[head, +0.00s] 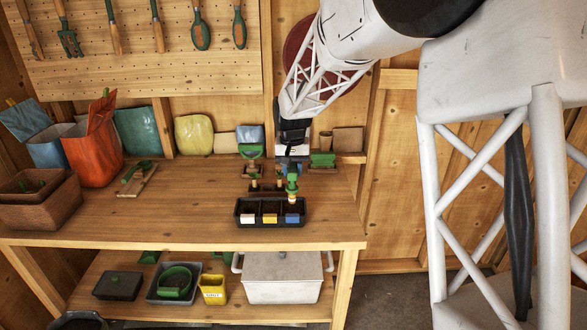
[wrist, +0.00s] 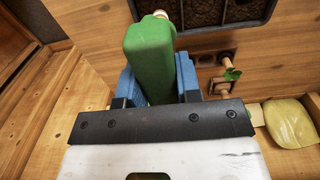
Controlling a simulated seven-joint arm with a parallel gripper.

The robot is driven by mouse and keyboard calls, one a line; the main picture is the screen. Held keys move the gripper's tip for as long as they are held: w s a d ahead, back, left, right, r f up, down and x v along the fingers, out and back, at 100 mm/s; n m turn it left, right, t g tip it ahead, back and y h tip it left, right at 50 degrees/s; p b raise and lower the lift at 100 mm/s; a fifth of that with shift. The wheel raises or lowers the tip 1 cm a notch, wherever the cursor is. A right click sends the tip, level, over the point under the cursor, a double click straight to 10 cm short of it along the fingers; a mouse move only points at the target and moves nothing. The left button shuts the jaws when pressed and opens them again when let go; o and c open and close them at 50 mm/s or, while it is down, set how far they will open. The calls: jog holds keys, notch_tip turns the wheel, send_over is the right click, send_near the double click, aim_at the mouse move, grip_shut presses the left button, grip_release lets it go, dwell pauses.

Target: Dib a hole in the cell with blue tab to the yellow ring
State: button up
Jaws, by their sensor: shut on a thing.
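My gripper (head: 291,166) is shut on the green handle of a dibber (head: 292,184). In the wrist view, the blue fingers of my gripper (wrist: 158,78) clasp the block-like green handle (wrist: 149,58). The dibber is about upright at the right-hand cell of a black tray (head: 258,223). That cell has the blue tab (head: 292,218); the other tabs are white (head: 247,218) and yellow (head: 270,218). A pale yellowish part shows below the handle, but I cannot make out the ring clearly or the tip's depth. The wrist view shows dark soil in the tray (wrist: 222,29).
A wooden box (head: 38,210) and orange bag (head: 92,155) are on the left of the bench (head: 185,215). The bench between them and the tray is mostly clear.

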jog(key=shift+f, duration=0.75)
dwell(0.4)
jog(key=shift+f, duration=2.2)
dwell(1.7)
jog(key=shift+r, duration=3)
